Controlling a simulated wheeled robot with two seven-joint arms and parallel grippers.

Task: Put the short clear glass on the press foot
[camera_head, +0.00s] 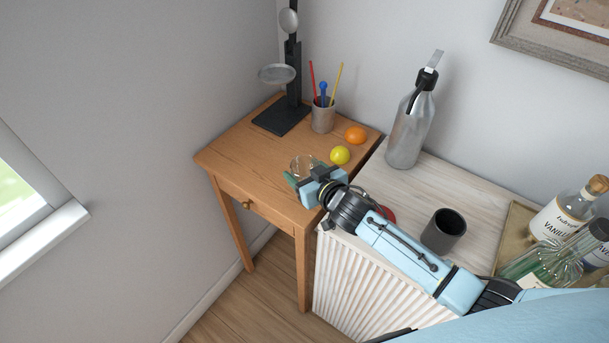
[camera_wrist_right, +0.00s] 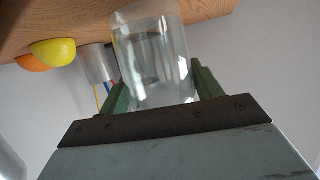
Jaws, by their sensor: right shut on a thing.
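The short clear glass (camera_head: 304,161) is at the front of the small wooden table in the head view. My right gripper (camera_head: 303,180) is shut on it, and in the right wrist view the glass (camera_wrist_right: 150,50) sits between the green fingers. I cannot tell whether its base touches the tabletop. The press (camera_head: 293,65) stands at the back left of the table, with a round grey plate (camera_head: 277,74) above its flat black foot (camera_head: 282,118). The top of the foot looks bare. My left gripper is not in view.
A siphon bottle (camera_head: 410,125), dark cup (camera_head: 443,230) and tray of bottles (camera_head: 512,235) are on the pale cabinet. The table's left part is clear.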

